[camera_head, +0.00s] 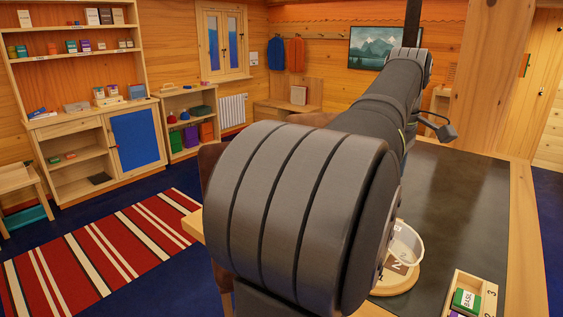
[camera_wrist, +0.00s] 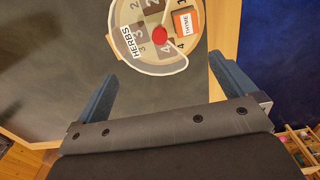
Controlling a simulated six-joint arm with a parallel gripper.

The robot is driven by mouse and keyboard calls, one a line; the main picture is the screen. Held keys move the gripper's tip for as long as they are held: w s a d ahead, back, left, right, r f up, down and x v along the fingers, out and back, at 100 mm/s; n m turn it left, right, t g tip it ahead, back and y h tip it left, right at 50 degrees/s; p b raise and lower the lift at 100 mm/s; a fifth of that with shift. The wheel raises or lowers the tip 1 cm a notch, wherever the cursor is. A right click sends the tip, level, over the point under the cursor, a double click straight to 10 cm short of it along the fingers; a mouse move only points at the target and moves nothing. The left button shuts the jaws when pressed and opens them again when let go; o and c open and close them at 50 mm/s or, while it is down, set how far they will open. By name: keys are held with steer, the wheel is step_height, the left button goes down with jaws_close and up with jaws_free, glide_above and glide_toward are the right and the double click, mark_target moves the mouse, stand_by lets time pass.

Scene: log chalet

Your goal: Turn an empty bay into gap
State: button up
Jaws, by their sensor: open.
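A round wooden turntable (camera_wrist: 124,14) with a red centre knob (camera_wrist: 160,36) and numbered bays shows in the wrist view, partly cut off at the top. A clear curved cover (camera_wrist: 160,72) with a pale rim goes around part of it. An orange box marked THYME (camera_wrist: 186,22) sits in a bay on the right side. A white label marked HERBS (camera_wrist: 131,41) is at the left. Several dark bays look empty. My gripper (camera_wrist: 162,68) is open, its blue fingers apart, with nothing between them. In the head view my arm hides most of the turntable (camera_head: 398,285).
A wooden rack (camera_head: 472,285) at the lower right of the head view holds a green box marked BASIL (camera_head: 466,300) and a purple item. The dark tabletop (camera_head: 450,200) is otherwise largely clear. Shelves (camera_head: 80,95) stand far off at the left.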

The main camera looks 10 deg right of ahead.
steer(key=c, duration=0.6)
steer(key=shift+r+m, duration=0.1)
steer(key=shift+m, duration=0.4)
steer(key=c, duration=0.3)
steer(key=shift+r+m, duration=0.1)
steer(key=shift+m, duration=0.6)
steer(key=shift+c, duration=1.2)
step_height(320, 180, up, 4)
steer(key=m, duration=2.4)
step_height(320, 180, down, 17)
steer(key=shift+w+f, duration=0.1)
